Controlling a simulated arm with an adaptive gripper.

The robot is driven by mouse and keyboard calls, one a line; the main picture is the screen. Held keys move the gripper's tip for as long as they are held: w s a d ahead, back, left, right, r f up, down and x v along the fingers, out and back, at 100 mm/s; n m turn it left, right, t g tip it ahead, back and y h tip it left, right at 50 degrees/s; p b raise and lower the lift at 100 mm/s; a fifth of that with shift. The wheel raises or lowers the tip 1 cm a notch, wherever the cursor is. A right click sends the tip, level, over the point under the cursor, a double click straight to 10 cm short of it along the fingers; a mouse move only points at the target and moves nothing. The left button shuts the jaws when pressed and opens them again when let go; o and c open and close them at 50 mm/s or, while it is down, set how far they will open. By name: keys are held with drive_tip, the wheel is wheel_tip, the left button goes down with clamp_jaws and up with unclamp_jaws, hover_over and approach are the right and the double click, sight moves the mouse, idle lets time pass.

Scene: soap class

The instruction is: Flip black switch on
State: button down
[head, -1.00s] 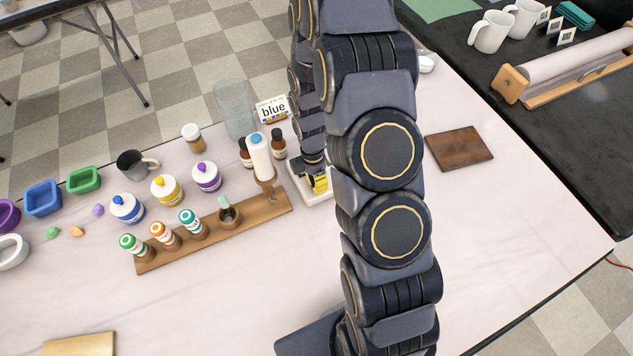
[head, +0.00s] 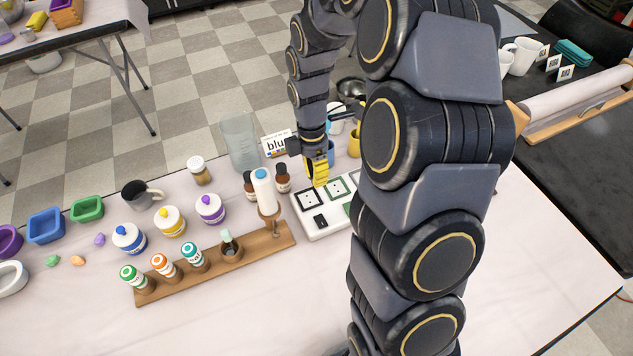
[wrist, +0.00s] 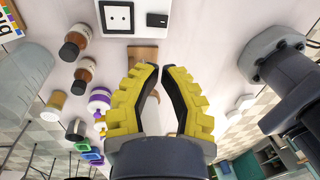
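The black switch (head: 320,221) is a small black rocker on the front left of a white panel (head: 324,232). In the wrist view the switch (wrist: 157,19) shows at the top edge beside a framed square socket (wrist: 117,17). Whether the rocker is on or off is too small to tell. My gripper (head: 319,184), with yellow fingers, points down over the back of the panel, behind the switch and apart from it. In the wrist view the gripper's (wrist: 161,68) fingertips are nearly together with nothing held between them. My arm hides the panel's right part.
A wooden rack (head: 215,265) with bottles stands left of the panel. A white bottle with a blue top (head: 264,190) and brown bottles (head: 283,178) are close to the panel's left. A clear beaker (head: 240,145) and a "blue" sign (head: 277,143) stand behind. Table front is clear.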

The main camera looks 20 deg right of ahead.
sight(320, 224)
idle(0.3)
drive_tip(key=shift+s+a+r, duration=0.1)
drive_tip(key=shift+s+r, duration=0.2)
drive_tip(key=shift+r, duration=0.1)
drive_tip(key=f, duration=0.4)
drive_tip(key=s+f, duration=0.1)
drive_tip(key=f, duration=0.9)
drive_tip(key=shift+s, duration=0.35)
